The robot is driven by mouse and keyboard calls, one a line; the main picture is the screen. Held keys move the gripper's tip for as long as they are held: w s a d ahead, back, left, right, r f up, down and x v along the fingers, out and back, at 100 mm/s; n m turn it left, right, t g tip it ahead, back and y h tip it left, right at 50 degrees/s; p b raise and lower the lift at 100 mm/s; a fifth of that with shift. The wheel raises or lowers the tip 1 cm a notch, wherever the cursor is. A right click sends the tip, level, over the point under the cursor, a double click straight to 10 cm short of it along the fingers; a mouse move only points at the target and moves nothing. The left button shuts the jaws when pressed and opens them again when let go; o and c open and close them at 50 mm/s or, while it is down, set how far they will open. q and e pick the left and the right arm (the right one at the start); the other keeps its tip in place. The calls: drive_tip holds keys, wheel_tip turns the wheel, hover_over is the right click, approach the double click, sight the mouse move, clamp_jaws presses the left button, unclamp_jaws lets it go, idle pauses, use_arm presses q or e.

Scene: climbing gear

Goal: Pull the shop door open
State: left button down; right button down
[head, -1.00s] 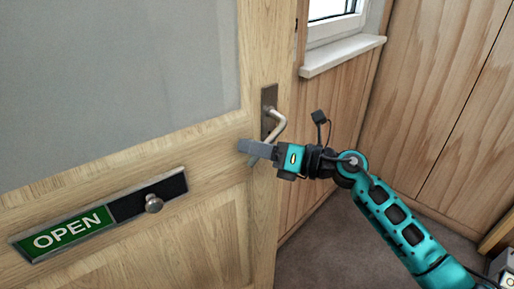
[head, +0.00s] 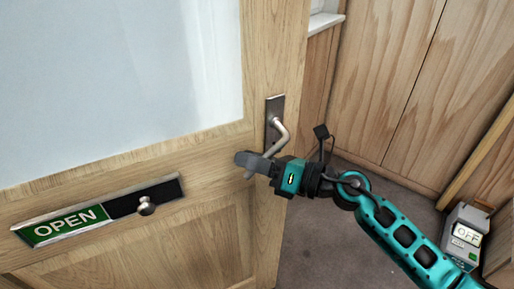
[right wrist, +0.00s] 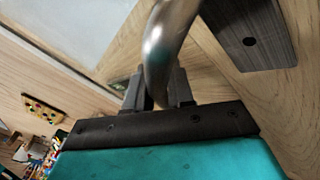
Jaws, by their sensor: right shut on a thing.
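The wooden shop door (head: 225,150) with its large pale glass pane (head: 110,80) fills the left of the head view. Its metal lever handle (head: 281,132) sits on a dark backplate (head: 274,108) near the door's right edge. My right gripper (head: 249,163) is at the handle's free end, shut on it. In the right wrist view the curved handle (right wrist: 165,45) passes between the two dark fingers (right wrist: 158,90), with the backplate (right wrist: 250,35) at upper right. The handle slopes downward. My left gripper is not in view.
An OPEN sign (head: 68,224) with a slider knob (head: 146,206) is on the door. Wood-panelled wall (head: 385,80) stands behind at the right. A grey box marked OFF (head: 465,235) is at the right edge. Carpet (head: 325,240) shows clear beside the door edge.

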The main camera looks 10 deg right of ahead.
drive_tip(key=shift+s, duration=0.2)
drive_tip(key=shift+w, duration=0.1)
drive_tip(key=c, duration=1.4)
unclamp_jaws()
drive_tip(key=shift+d, duration=0.15)
drive_tip(key=shift+d+f, duration=0.1)
drive_tip(key=shift+b+v, duration=1.55)
drive_tip(key=shift+v, duration=4.85)
